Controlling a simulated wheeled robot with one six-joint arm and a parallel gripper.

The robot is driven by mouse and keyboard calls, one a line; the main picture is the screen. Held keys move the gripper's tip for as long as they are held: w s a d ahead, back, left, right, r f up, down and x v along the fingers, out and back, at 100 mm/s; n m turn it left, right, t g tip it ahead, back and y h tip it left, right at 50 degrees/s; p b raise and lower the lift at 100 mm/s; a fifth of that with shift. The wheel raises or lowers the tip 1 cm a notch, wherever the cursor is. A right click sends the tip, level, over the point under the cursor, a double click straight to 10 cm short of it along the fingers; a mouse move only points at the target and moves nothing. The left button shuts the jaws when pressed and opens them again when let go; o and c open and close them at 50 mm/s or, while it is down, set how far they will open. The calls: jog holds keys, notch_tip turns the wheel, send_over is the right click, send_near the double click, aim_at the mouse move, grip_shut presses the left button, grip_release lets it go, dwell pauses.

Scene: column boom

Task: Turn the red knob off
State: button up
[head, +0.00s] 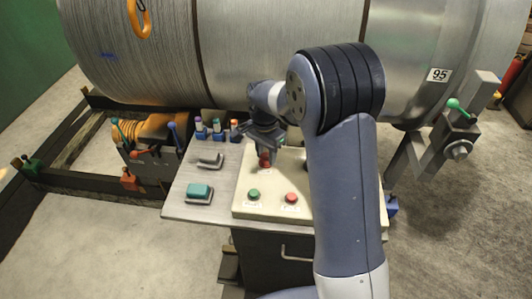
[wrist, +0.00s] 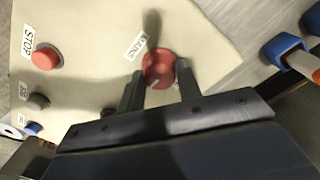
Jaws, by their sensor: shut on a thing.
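The red knob (wrist: 158,66) is round and sits on the cream control panel (wrist: 95,50), with a label reading MAINS (wrist: 136,46) beside it in the wrist view. A small pale mark shows on the knob near my gripper. My gripper (wrist: 159,82) has one finger on each side of the knob and is shut on it. In the head view my gripper (head: 265,152) points down at the panel's far left part, and the red knob (head: 265,160) shows just below the fingers. My arm hides the right part of the panel.
A teal-topped object (head: 199,192) and a grey metal piece (head: 208,160) lie left. A large metal drum (head: 240,50) stands close behind.

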jog(key=n, duration=0.4)
jog(key=shift+n+b, duration=0.3)
jog(key=shift+b, duration=0.1)
jog(key=n, duration=0.4)
jog(key=shift+n, duration=0.3)
jog(key=n, duration=0.4)
jog(key=shift+n+b, duration=0.3)
jog(key=shift+b, duration=0.1)
jog(key=shift+n, duration=2.1)
jog(key=o, duration=1)
